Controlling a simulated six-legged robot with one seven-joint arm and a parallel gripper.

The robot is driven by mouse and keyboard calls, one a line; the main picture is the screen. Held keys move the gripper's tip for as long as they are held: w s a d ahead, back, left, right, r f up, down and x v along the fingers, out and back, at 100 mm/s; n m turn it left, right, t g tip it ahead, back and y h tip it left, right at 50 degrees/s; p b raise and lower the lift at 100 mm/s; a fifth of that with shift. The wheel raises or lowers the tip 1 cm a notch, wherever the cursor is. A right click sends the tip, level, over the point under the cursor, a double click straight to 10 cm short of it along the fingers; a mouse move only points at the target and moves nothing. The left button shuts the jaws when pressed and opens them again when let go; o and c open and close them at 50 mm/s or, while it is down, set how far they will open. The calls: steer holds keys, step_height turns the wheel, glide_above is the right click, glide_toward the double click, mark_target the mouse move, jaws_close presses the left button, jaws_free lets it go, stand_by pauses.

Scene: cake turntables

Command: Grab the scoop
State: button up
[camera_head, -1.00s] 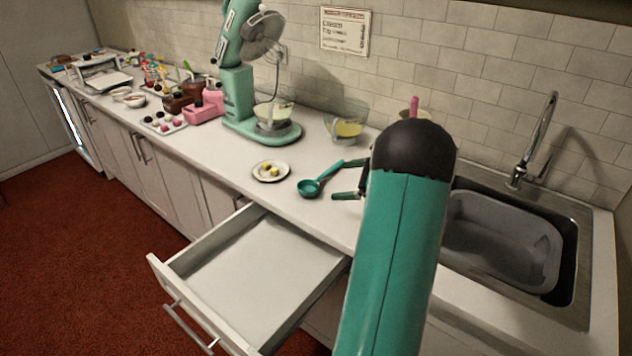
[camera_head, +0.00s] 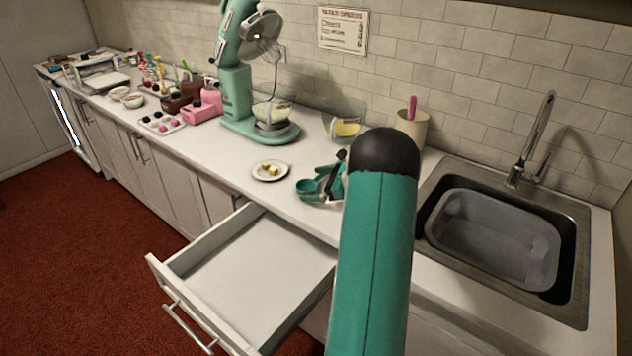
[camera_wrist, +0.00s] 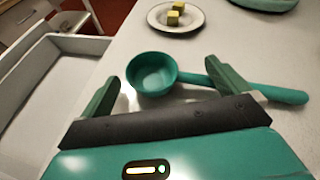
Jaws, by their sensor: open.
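The teal scoop (camera_head: 306,186) lies on the white counter, right of a small plate. In the wrist view the scoop's round bowl (camera_wrist: 152,73) faces up between my gripper's two fingers, and its handle runs right, past the right finger. My gripper (camera_wrist: 168,88) is open, with its green fingers spread on either side of the bowl. In the head view my gripper (camera_head: 333,184) is at the scoop, and my arm hides part of it. I cannot tell whether the fingers touch the scoop.
An open, empty drawer (camera_head: 245,255) juts out below the counter. A plate with yellow cubes (camera_head: 271,171) lies near the scoop. A green stand mixer (camera_head: 238,100) and a glass bowl (camera_head: 345,127) stand behind. A sink (camera_head: 500,240) is at right, with a beige canister (camera_head: 411,125) beside it.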

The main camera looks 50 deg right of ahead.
steer(key=shift+x, duration=1.05)
steer(key=shift+s, duration=0.1)
steer(key=c, duration=1.3)
